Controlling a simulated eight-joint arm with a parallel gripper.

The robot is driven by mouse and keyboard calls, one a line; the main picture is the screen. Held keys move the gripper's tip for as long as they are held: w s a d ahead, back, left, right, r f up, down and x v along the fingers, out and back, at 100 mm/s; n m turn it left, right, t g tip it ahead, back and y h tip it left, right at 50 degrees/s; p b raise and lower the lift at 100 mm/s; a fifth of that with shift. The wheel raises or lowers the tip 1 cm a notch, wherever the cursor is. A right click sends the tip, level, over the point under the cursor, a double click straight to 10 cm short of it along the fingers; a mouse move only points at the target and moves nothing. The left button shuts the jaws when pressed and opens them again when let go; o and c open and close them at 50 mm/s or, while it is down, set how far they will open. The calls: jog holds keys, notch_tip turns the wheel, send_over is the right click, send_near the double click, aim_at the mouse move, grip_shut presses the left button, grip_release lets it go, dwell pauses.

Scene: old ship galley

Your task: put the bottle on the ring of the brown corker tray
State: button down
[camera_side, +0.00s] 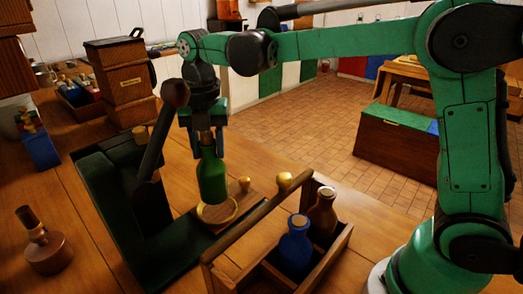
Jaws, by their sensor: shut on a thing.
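A green bottle (212,178) hangs upright from my gripper (206,134), which is shut on its neck. The bottle's base is over the gold ring (217,211) on the brown corker tray (238,206). I cannot tell whether the base touches the tray or is slightly above it. The tray lies at the foot of the dark green corker (115,215), whose dark lever (160,130) slants up close to the left of my gripper.
A wooden carrier (333,255) with a blue bottle (295,243) and a brown bottle (322,213) stands close at front right; its handle rises near the tray. A wooden stamp-like tool (44,246) stands at left. Stacked boxes (122,75) stand behind.

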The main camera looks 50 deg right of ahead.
aim_at(211, 165)
jog(key=shift+f, duration=2)
jog(key=shift+f, duration=0.1)
jog(key=shift+c, duration=2.1)
grip_release()
notch_tip(211, 165, up, 12)
jog(key=shift+r, duration=0.15)
